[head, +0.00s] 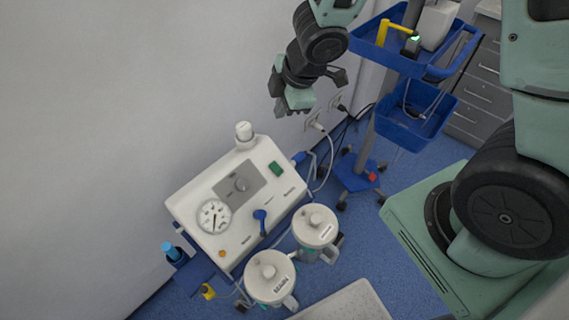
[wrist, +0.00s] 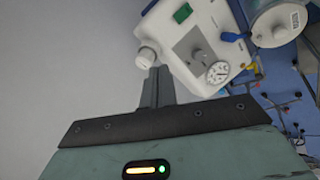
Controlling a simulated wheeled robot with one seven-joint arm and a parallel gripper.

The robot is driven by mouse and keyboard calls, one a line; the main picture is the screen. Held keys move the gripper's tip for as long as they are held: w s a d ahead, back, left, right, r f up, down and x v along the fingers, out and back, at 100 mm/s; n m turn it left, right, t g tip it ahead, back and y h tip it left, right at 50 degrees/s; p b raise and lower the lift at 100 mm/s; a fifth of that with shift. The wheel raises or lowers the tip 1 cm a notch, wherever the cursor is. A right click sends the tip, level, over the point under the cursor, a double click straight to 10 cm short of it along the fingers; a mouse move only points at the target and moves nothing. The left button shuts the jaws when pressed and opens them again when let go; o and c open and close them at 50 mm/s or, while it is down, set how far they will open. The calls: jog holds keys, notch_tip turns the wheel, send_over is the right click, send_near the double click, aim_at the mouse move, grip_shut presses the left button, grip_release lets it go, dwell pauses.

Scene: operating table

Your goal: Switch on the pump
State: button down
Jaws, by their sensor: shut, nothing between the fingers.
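The pump (head: 238,200) is a white unit with a round gauge (head: 214,216), a grey knob panel (head: 240,184) and a green switch (head: 276,168) near its upper right corner. Whether the switch is on or off cannot be told. In the wrist view the pump (wrist: 225,45) is at the top, with the green switch (wrist: 182,13) near the top edge. My gripper (head: 283,106) is above and beyond the pump in the head view, apart from it. In the wrist view my gripper's fingers (wrist: 157,85) are together and empty.
Two lidded canisters (head: 315,225) (head: 270,277) stand in front of the pump. A white capped fitting (head: 244,132) rises at its back edge. A blue trolley (head: 405,110) with cables stands right of my gripper. A wall (head: 90,120) fills the left.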

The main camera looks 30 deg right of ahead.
jog(key=s+d+f+n+g+y, duration=0.2)
jog(key=s+d+f+n+g, duration=0.1)
jog(key=f, duration=0.4)
jog(key=shift+d+n, duration=0.75)
jog(key=shift+n, duration=0.45)
jog(key=shift+f, duration=0.15)
jog(key=b, duration=0.4)
send_over(280, 174)
jog(key=s+d, duration=0.2)
notch_tip(280, 174, down, 10)
jog(key=shift+f, duration=0.1)
jog(key=shift+w+a+f, duration=0.2)
jog(key=shift+w+f, duration=0.4)
jog(key=shift+f, duration=0.2)
jog(key=shift+w+a+f, duration=0.15)
jog(key=shift+w+f, duration=0.2)
jog(key=shift+f, duration=0.2)
